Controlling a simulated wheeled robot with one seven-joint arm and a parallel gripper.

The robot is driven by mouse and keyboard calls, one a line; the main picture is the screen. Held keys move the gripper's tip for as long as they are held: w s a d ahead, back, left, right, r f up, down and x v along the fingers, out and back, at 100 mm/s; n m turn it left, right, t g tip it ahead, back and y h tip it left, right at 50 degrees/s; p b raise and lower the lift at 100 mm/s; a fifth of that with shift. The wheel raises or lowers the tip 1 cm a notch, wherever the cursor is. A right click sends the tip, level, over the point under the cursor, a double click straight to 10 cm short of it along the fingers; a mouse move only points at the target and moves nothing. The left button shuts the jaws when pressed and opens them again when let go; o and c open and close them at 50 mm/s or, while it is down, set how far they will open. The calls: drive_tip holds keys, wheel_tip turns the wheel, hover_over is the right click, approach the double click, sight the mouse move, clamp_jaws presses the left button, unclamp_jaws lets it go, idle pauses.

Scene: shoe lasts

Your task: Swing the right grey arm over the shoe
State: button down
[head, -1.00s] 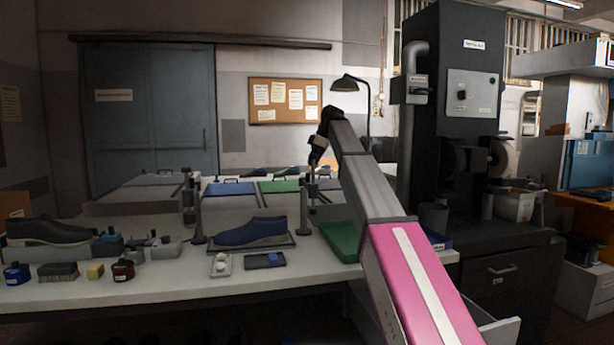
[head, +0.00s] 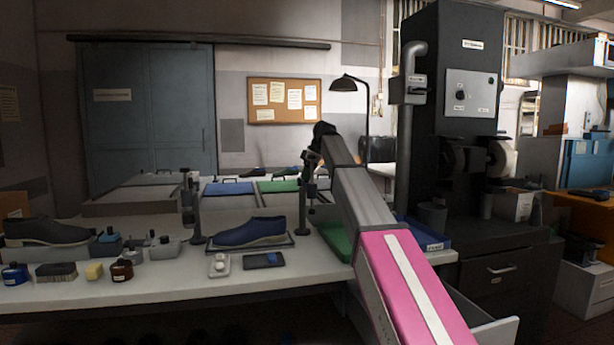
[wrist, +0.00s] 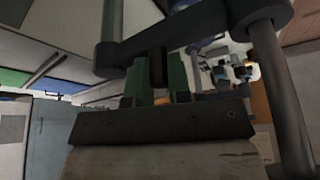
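A dark blue shoe (head: 250,232) lies toe left on a dark stand on the bench. A dark post (head: 190,212) stands left of it. A second dark post (head: 303,208) stands right of it; the grey arm at its top cannot be told apart from my gripper (head: 311,160) there. In the wrist view, my gripper (wrist: 158,85) shows two green fingers with a dark upright piece between them. Whether they touch it is unclear. A dark bar and a thick grey rod (wrist: 280,85) are close to the fingers.
A green tray (head: 334,238) lies right of the right post, close to my arm. A small white dish (head: 219,264) and a dark tray (head: 263,260) lie in front of the shoe. Another shoe (head: 45,231) and several bottles are at left. A black machine stands at right.

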drive_tip(key=w+a+m+t+h, duration=0.1)
drive_tip(key=a+m+t+h, duration=0.2)
drive_tip(key=a+m, duration=0.4)
drive_tip(key=shift+w+a+m+t, duration=0.15)
drive_tip(key=shift+w+m+t, duration=0.25)
drive_tip(key=shift+m, duration=2.4)
drive_tip(key=c, duration=1.1)
unclamp_jaws()
drive_tip(key=shift+o, duration=0.2)
drive_tip(key=shift+r, duration=0.15)
drive_tip(key=v, duration=1)
drive_tip(key=shift+r, duration=0.3)
